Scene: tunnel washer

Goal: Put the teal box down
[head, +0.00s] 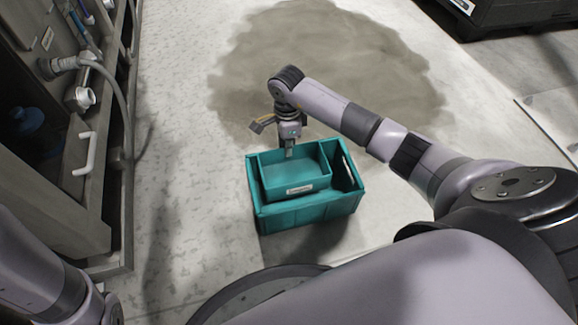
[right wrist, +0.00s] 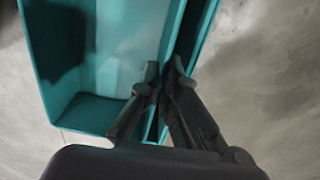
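The small teal box (head: 298,181) with a pale label on its front shows in the head view within the outline of a larger teal crate (head: 312,210). I cannot tell whether it rests on the crate's bottom or hangs above it. My right gripper (head: 289,151) points down at the small box's far wall. In the right wrist view, the fingers (right wrist: 164,82) are close together with a thin teal wall between them, and the box's inside (right wrist: 122,50) shows to the left. My left arm enters at the lower left, but its gripper is out of view.
A grey machine (head: 60,190) with a hose (head: 122,100) and a white handle (head: 84,153) stands along the left. A dark wet patch (head: 325,60) spreads on the floor behind the crate. A dark container (head: 500,15) is at the top right. Floor around the crate is clear.

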